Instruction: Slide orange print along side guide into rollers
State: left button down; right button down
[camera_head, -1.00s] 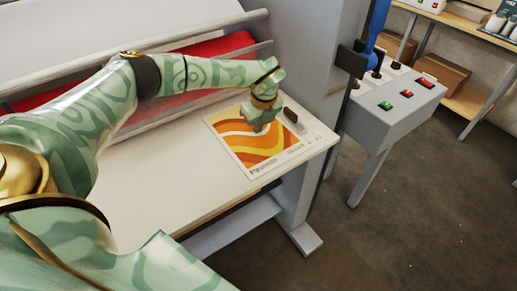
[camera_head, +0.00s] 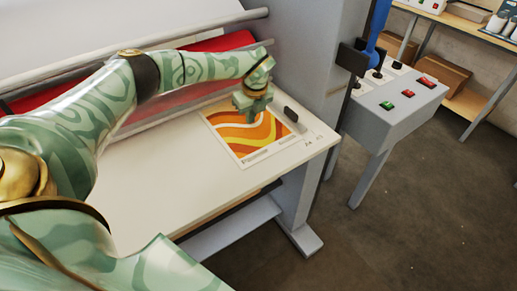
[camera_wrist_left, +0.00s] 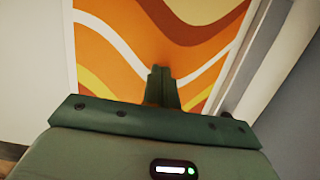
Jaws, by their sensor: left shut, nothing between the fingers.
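The orange print (camera_head: 235,140), a white-bordered sheet with orange, yellow and white waves, lies flat on the pale feed table (camera_head: 150,190). Its far edge is close to the laminator's front. My left gripper (camera_head: 250,112) is shut with empty fingers, pointing down over the print's upper part. In the left wrist view the closed fingers (camera_wrist_left: 160,75) stand over the print (camera_wrist_left: 110,45) and seem to press on it. The roller nip is mostly hidden behind my arm.
Grey bars (camera_head: 190,38) and a red sheet or roll (camera_head: 215,43) run across the laminator above the table. A grey control box (camera_head: 395,105) with red and green buttons stands to the right. The table's near part is clear.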

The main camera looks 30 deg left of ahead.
aim_at(244, 116)
pick_arm(q)
jog(key=shift+a, duration=0.15)
jog(key=shift+w+a+f+b, duration=0.1)
jog(key=shift+w+a+b, duration=0.25)
jog(key=shift+a, duration=0.25)
jog(key=shift+w+a+f+b, duration=0.1)
jog(key=shift+w+a+b, duration=0.15)
jog(key=shift+a, duration=0.3)
jog(key=shift+w+a+r, duration=0.15)
jog(key=shift+w+a, duration=0.1)
jog(key=shift+a, duration=0.3)
